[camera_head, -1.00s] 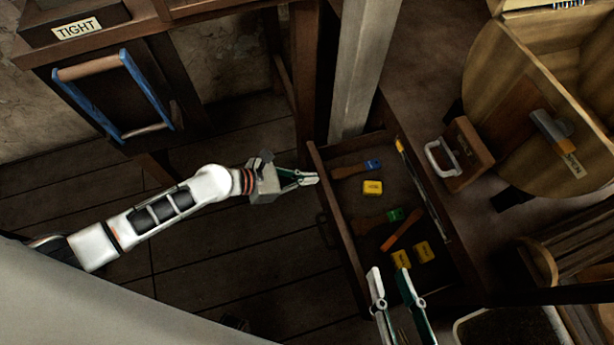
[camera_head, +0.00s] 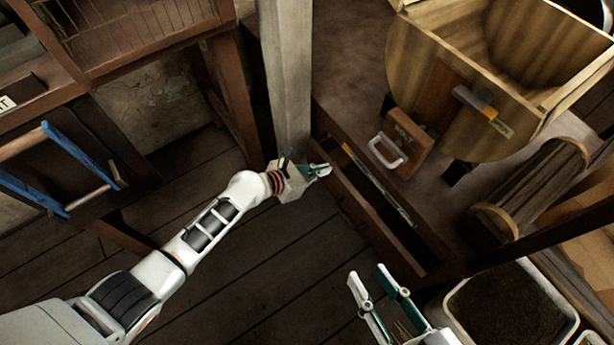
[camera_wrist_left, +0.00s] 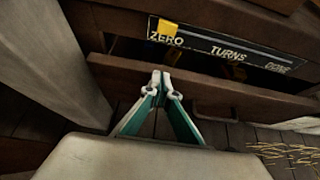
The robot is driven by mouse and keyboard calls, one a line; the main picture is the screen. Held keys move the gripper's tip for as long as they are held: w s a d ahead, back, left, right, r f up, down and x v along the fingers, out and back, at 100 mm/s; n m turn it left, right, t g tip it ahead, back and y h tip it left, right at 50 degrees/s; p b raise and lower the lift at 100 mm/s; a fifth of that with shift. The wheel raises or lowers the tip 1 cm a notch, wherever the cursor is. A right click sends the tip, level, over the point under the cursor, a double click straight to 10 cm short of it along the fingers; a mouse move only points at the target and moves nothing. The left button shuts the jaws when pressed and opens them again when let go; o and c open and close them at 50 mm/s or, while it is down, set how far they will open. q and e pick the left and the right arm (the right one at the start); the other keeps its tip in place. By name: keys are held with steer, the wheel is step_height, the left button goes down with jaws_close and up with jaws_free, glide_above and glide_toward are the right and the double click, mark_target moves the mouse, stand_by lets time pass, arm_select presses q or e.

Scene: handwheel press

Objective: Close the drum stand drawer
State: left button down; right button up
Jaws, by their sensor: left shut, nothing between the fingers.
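The drum stand drawer (camera_head: 374,226) is open only by a narrow gap. Its brown front board also shows in the left wrist view (camera_wrist_left: 215,92), below the stand's strip lettered ZERO, TURNS, DONE (camera_wrist_left: 228,50). Most of the drawer's inside is hidden under the stand top. My left gripper (camera_head: 326,169) is shut and empty at the left end of the drawer front. In the left wrist view its tips (camera_wrist_left: 161,78) are at the front board; I cannot tell whether they touch it. My right gripper (camera_head: 367,274) is open and empty, in front of the drawer's near end.
A wooden post (camera_head: 287,75) stands close beside my left gripper. On the stand are a wooden drum (camera_head: 430,60) and a block with a pale handle (camera_head: 408,147). A soil-filled bin (camera_head: 535,262) is at lower right.

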arm_select(q)
steer(key=shift+w+d, duration=0.5)
steer(key=shift+d, duration=0.25)
arm_select(e)
steer(key=shift+a, duration=0.15)
arm_select(q)
steer(key=shift+a+r, duration=0.1)
arm_select(e)
steer(key=shift+a+r, duration=0.1)
steer(key=shift+r, duration=0.05)
